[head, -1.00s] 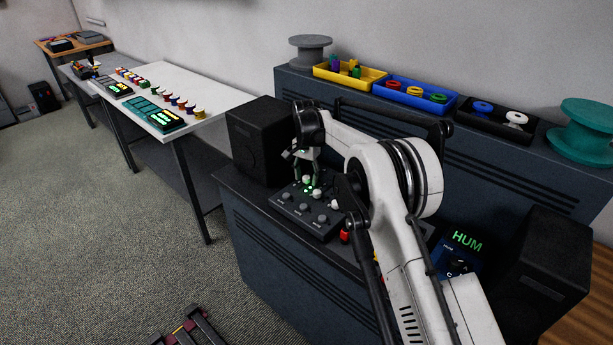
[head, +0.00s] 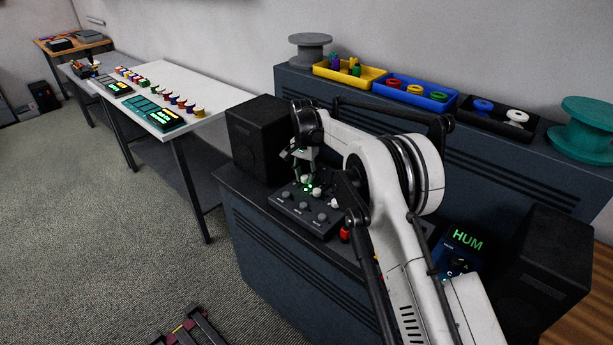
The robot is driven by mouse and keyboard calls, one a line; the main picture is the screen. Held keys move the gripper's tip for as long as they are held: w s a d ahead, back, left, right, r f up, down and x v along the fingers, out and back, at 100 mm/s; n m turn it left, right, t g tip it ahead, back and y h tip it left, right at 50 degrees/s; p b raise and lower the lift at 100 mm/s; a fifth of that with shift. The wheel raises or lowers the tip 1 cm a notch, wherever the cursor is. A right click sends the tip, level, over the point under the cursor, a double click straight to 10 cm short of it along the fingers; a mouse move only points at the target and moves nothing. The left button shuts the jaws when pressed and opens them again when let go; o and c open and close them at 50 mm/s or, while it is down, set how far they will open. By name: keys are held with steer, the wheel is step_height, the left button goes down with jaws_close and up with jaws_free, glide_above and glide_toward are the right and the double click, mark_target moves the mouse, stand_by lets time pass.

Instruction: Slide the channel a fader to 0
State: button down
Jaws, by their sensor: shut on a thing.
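The black mixer (head: 309,223) sits on the dark cabinet top, with a row of grey knobs along its front and white caps behind them. My gripper (head: 303,171) points down at the mixer's far left part, its fingers shut at the leftmost white cap, the channel a fader (head: 305,178). The fingers partly hide the cap and its slot. Small green lights (head: 308,188) glow beside it. Two more white caps stand to the right. The fader's scale is too small to read.
A black speaker (head: 258,138) stands close left of my gripper; another (head: 540,264) stands at right. A blue box (head: 459,255) displays "HUM". Yellow (head: 333,75), blue (head: 408,99) and black (head: 492,122) trays line the rear ledge. A white table (head: 208,107) stands at left.

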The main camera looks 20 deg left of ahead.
mark_target(299, 187)
steer(key=shift+s+a+b, duration=0.25)
steer(key=shift+s+a, duration=0.05)
steer(key=shift+s, duration=0.35)
steer(key=shift+s+a+b, duration=0.25)
steer(key=shift+s, duration=0.4)
steer(key=c, duration=1.5)
jaws_free()
steer(key=shift+s+a, duration=0.1)
steer(key=shift+s, duration=0.05)
steer(key=shift+c, duration=0.2)
steer(key=shift+o, duration=0.3)
steer(key=shift+r, duration=0.5)
step_height(299, 187, up, 11)
